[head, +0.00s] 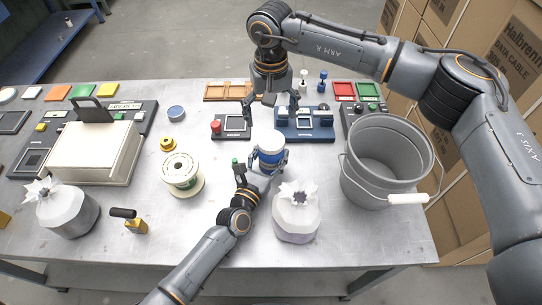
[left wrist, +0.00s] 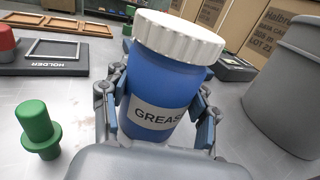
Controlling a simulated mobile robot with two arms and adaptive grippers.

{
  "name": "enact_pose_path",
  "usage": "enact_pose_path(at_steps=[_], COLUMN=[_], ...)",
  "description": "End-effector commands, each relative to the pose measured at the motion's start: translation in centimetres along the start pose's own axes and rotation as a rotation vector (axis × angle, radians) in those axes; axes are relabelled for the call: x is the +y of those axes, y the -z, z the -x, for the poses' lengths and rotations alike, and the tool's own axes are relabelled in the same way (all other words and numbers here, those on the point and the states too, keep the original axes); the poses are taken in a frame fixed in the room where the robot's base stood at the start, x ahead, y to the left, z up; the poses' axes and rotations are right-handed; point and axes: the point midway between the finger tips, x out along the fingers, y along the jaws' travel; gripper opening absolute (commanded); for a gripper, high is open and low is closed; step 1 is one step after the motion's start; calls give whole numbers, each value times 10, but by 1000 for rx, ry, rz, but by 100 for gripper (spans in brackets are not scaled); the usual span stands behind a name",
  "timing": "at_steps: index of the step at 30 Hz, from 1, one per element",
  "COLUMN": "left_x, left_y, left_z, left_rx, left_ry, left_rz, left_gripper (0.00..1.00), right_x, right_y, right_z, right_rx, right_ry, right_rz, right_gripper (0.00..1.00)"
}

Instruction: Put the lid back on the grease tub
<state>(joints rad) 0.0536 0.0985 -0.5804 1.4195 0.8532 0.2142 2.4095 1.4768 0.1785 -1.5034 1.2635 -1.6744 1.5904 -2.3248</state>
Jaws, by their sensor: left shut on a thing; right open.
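The blue grease tub (head: 269,159) is near the middle of the workbench, upright or nearly so, with its label facing the left wrist camera. A white ribbed lid (left wrist: 178,38) sits on its top; the lid also shows in the head view (head: 270,140). I cannot tell whether it is fully seated. My left gripper (head: 270,163) is shut around the tub's sides, below the lid; its fingers flank the blue wall in the left wrist view (left wrist: 160,115). My right gripper (head: 271,110) is open and empty, pointing down beyond the tub, apart from it.
A grey bucket (head: 360,185) stands right of the tub. A white spool (head: 180,172) is to the left, a white bag-like container (head: 297,215) in front. A green peg (left wrist: 38,130) stands beside my left gripper. A holder (head: 235,127) and blue fixture (head: 304,123) lie behind.

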Motion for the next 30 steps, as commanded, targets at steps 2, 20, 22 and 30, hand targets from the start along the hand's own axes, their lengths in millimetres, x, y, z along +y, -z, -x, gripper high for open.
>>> enact_pose_path(at_steps=[2, 20, 22, 30], left_x=[0, 0, 0, 0], left_y=[0, 0, 0, 0], left_z=[0, 0, 0, 0], left_rx=[0, 0, 0, 0], left_ry=[0, 0, 0, 0], left_rz=[-1, -1, -1, -1], left_gripper=[0, 0, 0, 0], right_x=[0, 0, 0, 0], right_y=[0, 0, -1, -1], right_z=[-1, -12, -22, -63], right_rx=[-2, -3, -5, -3], right_ry=[1, 0, 0, 1], right_rz=[67, 129, 129, 127], right_gripper=[85, 85, 85, 85])
